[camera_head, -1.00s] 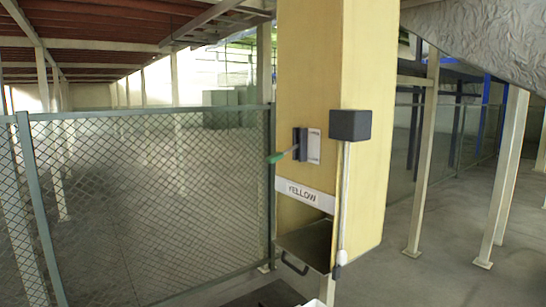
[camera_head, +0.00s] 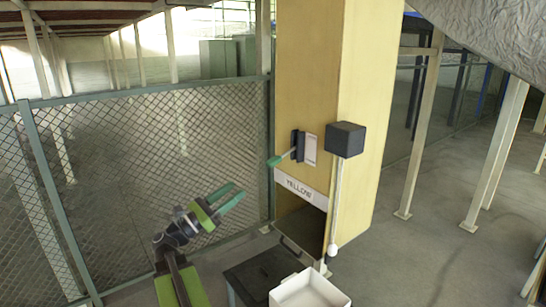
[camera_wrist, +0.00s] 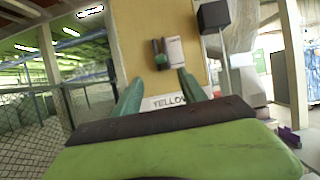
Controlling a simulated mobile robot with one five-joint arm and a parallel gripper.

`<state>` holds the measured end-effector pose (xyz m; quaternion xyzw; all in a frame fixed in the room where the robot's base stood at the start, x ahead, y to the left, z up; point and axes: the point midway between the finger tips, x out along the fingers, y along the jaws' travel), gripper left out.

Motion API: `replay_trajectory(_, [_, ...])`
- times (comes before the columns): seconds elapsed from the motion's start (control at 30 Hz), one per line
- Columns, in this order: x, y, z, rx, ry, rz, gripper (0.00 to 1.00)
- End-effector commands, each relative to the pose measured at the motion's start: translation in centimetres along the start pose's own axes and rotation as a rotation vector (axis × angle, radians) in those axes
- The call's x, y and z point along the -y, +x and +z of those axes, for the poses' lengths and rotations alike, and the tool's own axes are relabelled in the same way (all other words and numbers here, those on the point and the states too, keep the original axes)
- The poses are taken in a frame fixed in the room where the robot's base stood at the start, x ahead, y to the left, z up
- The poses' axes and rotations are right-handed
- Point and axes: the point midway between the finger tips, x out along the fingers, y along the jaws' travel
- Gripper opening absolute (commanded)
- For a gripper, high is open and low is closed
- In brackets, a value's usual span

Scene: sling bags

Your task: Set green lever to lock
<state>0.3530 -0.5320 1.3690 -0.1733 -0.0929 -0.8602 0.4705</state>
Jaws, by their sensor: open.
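The lever (camera_head: 284,156) has a green tip and a dark mount on the front of the yellow column. It sticks out to the left, tip slightly low, beside a white plate (camera_head: 311,150) whose print is too small to read. In the wrist view the lever's green end (camera_wrist: 161,60) points toward the camera, just beyond the fingers. My gripper (camera_head: 234,193) is open and empty, in front of the mesh fence, left of and below the lever in the head view. In the wrist view its two green fingertips (camera_wrist: 160,80) are apart and touch nothing.
A yellow column (camera_head: 305,70) carries a "YELLOW" sign (camera_head: 300,188), an open chute below and a dark box (camera_head: 345,139) with a hanging white cord. A mesh fence (camera_head: 110,180) stands left. A white bin (camera_head: 308,290) and dark box are below.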

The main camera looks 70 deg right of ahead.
Motion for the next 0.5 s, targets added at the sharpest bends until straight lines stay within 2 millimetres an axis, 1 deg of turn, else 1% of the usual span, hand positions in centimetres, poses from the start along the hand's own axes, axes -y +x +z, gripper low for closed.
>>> replay_trajectory(0.17, [0.1, 3.4, 0.4, -0.001, 0.0, -0.004, 0.49])
replay_trajectory(0.5, [0.0, 12.0, 0.4, -0.002, 0.001, -0.004, 0.49])
